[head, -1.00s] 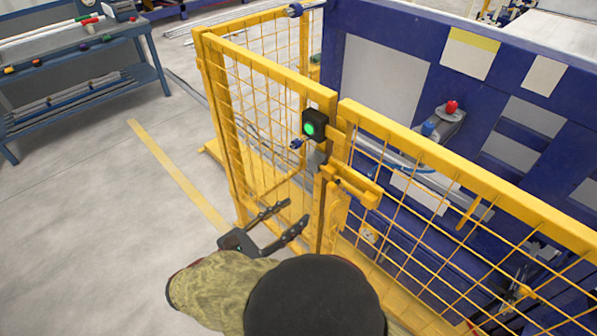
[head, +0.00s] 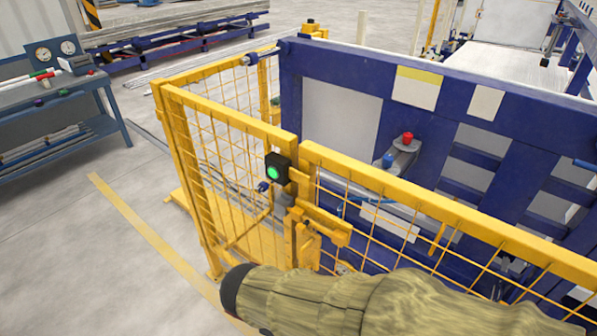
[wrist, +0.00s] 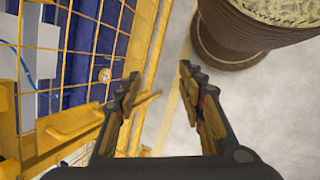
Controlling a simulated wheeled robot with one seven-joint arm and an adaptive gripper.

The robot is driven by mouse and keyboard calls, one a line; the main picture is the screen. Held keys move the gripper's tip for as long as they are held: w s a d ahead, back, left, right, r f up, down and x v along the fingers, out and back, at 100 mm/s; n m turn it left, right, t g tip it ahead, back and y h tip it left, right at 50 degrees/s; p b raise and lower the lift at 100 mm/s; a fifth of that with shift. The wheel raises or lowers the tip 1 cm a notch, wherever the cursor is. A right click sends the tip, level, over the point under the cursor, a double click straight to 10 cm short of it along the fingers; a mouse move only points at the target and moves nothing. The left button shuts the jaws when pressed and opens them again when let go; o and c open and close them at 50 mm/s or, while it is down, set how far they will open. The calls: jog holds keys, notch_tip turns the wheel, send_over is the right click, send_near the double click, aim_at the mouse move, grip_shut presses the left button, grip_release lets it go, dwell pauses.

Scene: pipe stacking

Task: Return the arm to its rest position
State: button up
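My gripper (wrist: 160,100) shows in the wrist view with its two dark fingers spread apart and nothing between them. Beyond the fingers are the yellow mesh fence (wrist: 100,95) and the grey floor. My gripper is not visible in the head view. A brown and camouflage part of my own body stands at the top right of the wrist view, apart from the fingers.
The fence carries a black box with a green light (head: 277,169) and a yellow latch (head: 320,225). A blue machine (head: 340,65) stands behind it. A workbench (head: 50,110) is at the left. Grey floor (head: 60,245) is clear at the lower left.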

jog(key=s+d+r+m+t+y, duration=0.1)
jog(key=d+r+m+t+y, duration=0.3)
jog(key=d+r+m, duration=0.9)
notch_tip(320, 180, up, 2)
jog(key=d+y, duration=0.1)
jog(key=d, duration=0.1)
jog(key=shift+d+r, duration=0.2)
jog(key=shift+d, duration=0.1)
jog(key=shift+s, duration=0.1)
jog(key=shift+c, duration=1.1)
